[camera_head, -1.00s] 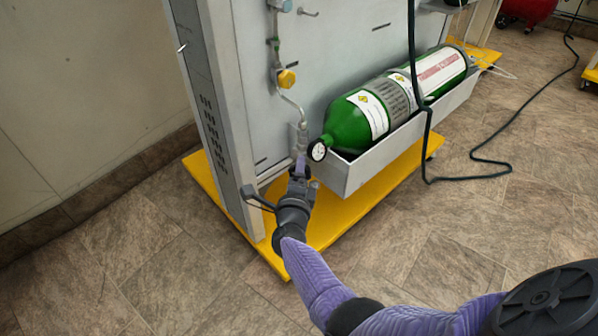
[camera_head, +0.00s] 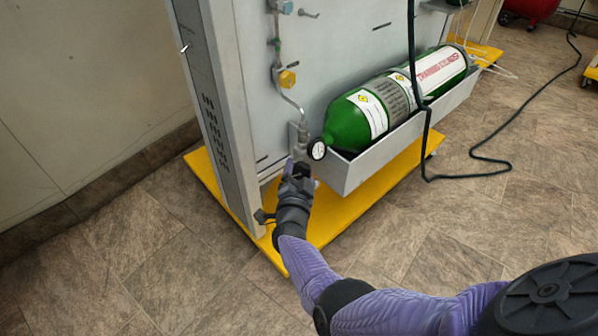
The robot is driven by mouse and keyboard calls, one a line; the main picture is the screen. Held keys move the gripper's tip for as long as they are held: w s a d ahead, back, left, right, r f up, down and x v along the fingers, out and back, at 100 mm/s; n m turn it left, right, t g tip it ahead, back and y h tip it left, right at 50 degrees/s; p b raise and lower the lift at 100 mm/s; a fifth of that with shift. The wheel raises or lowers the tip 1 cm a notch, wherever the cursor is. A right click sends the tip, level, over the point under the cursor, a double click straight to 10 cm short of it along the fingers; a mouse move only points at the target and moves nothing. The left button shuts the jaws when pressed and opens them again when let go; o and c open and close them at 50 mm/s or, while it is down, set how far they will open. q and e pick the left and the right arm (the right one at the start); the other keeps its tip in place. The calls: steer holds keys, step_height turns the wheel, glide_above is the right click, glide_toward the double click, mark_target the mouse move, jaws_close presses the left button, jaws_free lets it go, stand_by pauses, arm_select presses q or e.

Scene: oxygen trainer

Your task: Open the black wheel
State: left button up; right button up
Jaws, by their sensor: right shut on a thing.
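My right gripper (camera_head: 297,168) is at the lower end of the pipe, just left of the tray's near end. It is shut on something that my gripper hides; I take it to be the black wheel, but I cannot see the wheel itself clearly. A round gauge (camera_head: 317,150) with a white face and black rim sits just right of the gripper, by the near end of the green cylinder (camera_head: 350,122). My left gripper is not in view.
The cylinder lies in a grey tray (camera_head: 370,172) on a grey panel trainer with a yellow base (camera_head: 330,220). A yellow valve (camera_head: 288,79) sits on the pipe above. A dark green hose (camera_head: 427,140) hangs in front of the tray and trails over the floor.

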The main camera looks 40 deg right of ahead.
steer(key=n, duration=0.6)
steer(key=shift+f, duration=0.1)
arm_select(q)
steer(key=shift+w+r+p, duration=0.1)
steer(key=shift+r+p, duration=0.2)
steer(key=shift+p, duration=0.05)
arm_select(e)
steer(key=n, duration=0.5)
steer(key=shift+s+d+n, duration=0.1)
steer(key=shift+n, duration=0.3)
steer(key=o, duration=1.2)
steer(key=shift+c, duration=0.2)
steer(key=shift+s, duration=0.15)
arm_select(q)
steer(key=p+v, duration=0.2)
steer(key=p, duration=0.1)
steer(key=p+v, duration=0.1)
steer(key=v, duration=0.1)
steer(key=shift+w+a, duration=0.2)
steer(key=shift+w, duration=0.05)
arm_select(e)
steer(key=v, duration=0.9)
steer(key=shift+s+a, duration=0.2)
steer(key=shift+a, duration=0.1)
